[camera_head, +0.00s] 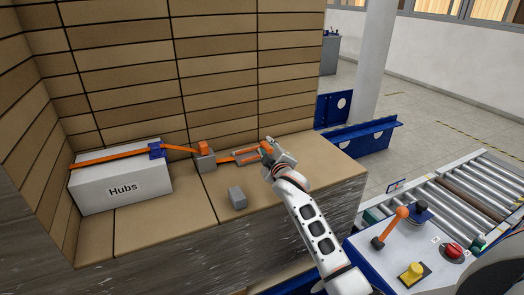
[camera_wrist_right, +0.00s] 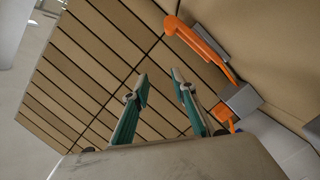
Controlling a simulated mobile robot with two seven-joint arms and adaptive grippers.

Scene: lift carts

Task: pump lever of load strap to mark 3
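The load strap (camera_head: 112,156) is orange and runs over the white box labelled Hubs (camera_head: 124,188) to a grey buckle block with an orange top (camera_head: 204,157). From there it leads right to an orange lever (camera_head: 247,155) with grey parts, lying low on the cardboard. My right gripper (camera_head: 274,148) is at the lever's right end and partly covers it. In the right wrist view the orange lever (camera_wrist_right: 200,44) shows to the right of my gripper (camera_wrist_right: 161,76). Its two fingers are apart, with nothing between them. No mark numbers are readable. My left gripper is not in view.
A small grey block (camera_head: 237,198) lies on the cardboard in front of the lever. Stacked cardboard (camera_head: 215,60) walls the back.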

